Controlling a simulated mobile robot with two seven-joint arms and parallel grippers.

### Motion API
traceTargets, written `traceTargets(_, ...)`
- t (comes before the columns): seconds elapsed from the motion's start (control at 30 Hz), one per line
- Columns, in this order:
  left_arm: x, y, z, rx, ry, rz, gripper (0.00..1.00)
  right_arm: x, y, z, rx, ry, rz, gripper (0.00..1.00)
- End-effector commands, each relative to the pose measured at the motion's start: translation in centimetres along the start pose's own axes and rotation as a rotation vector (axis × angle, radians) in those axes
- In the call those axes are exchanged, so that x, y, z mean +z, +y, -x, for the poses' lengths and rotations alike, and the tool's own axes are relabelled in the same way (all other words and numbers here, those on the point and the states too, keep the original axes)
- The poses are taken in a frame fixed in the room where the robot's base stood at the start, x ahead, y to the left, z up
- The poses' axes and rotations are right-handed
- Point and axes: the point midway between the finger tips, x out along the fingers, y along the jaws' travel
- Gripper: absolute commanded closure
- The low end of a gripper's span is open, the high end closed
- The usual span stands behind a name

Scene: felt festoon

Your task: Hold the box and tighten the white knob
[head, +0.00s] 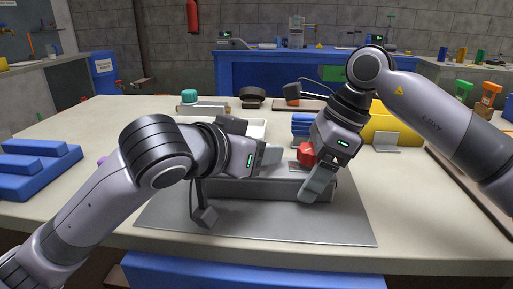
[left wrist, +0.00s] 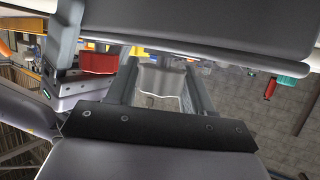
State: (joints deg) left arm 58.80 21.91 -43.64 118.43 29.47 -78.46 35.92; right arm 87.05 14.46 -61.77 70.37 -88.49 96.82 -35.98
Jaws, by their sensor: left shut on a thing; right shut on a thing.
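The grey box (head: 240,188) stands on a grey mat (head: 165,217) at the table's front, its upper side partly covered by my arms. My left gripper (head: 268,156) is shut at the top of the box; in the left wrist view a pale grey piece (left wrist: 160,80) shows between its fingers. My right gripper (head: 309,170) points down at the box's right part, shut at a red knob-like part (head: 307,153). The red part also shows in the left wrist view (left wrist: 98,63). I see no clearly white knob; the right fingers hide part of that spot.
Blue blocks (head: 40,165) lie at the left. A yellow bin (head: 395,128) stands at the right. The table's left front is clear.

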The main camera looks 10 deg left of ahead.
Motion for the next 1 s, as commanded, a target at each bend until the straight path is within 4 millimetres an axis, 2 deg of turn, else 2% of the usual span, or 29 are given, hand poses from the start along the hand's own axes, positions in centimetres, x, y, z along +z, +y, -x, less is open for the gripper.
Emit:
traceTargets(0.27, 0.05, -0.15, -0.05, 0.122, -0.003, -0.051, 0.79, -0.05, -0.01, -0.05, 0.000, 0.002, 0.000, 0.64)
traceTargets(0.7, 0.04, -0.12, -0.07, 0.424, -0.004, -0.175, 0.79, -0.04, 0.00, -0.05, 0.000, 0.002, 0.000, 0.64)
traceTargets(1.0, 0.05, -0.09, -0.07, 0.555, -0.004, -0.230, 0.79, -0.03, 0.00, -0.05, 0.000, 0.001, 0.000, 0.64)
